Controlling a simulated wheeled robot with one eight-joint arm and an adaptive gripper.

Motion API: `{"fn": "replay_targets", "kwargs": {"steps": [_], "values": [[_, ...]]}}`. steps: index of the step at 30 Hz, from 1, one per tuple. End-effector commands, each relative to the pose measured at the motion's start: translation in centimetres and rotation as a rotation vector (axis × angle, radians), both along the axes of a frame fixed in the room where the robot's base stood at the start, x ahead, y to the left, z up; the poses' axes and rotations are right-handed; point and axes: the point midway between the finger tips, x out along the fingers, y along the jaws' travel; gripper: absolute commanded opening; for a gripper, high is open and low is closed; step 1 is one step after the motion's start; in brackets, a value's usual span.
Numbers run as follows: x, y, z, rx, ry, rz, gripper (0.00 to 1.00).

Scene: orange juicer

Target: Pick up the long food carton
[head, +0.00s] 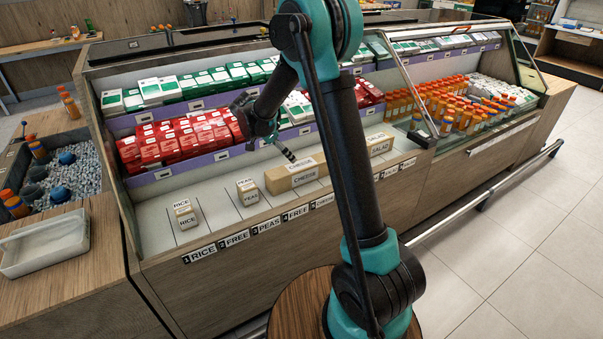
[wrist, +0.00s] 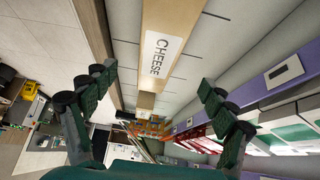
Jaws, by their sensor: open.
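The long cardboard carton labelled CHEESE (head: 290,180) lies on the front shelf of the display counter, in the middle slot area. In the wrist view the long carton (wrist: 165,48) runs from the top edge towards the middle, with its white CHEESE label showing. My gripper (head: 266,134) is open and empty, above and behind the carton in the head view. In the wrist view my gripper's (wrist: 155,82) two dark green fingers are spread wide, with the carton between their lines but apart from both. My arm stands in front of the carton's right side in the head view.
Small cartons labelled RICE (head: 186,217) and PEAS (head: 249,195) sit to the left. A SALAD carton (head: 380,146) lies to the right. Red boxes (head: 180,140) and green-white boxes (head: 200,83) stack behind. A sloping glass panel edge (head: 413,90) rises to the right.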

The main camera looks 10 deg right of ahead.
Motion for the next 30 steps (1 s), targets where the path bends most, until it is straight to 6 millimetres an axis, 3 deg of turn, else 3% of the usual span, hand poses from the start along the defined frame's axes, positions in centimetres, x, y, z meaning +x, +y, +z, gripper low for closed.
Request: {"fn": "replay_targets", "kwargs": {"steps": [9, 20, 30], "values": [[1.2, -2.9, -4.9, 0.000, 0.000, 0.000, 0.84], [1.7, -4.1, -6.9, 0.000, -0.001, 0.001, 0.84], [2.5, -6.3, -10.3, 0.000, 0.000, 0.000, 0.84]]}}
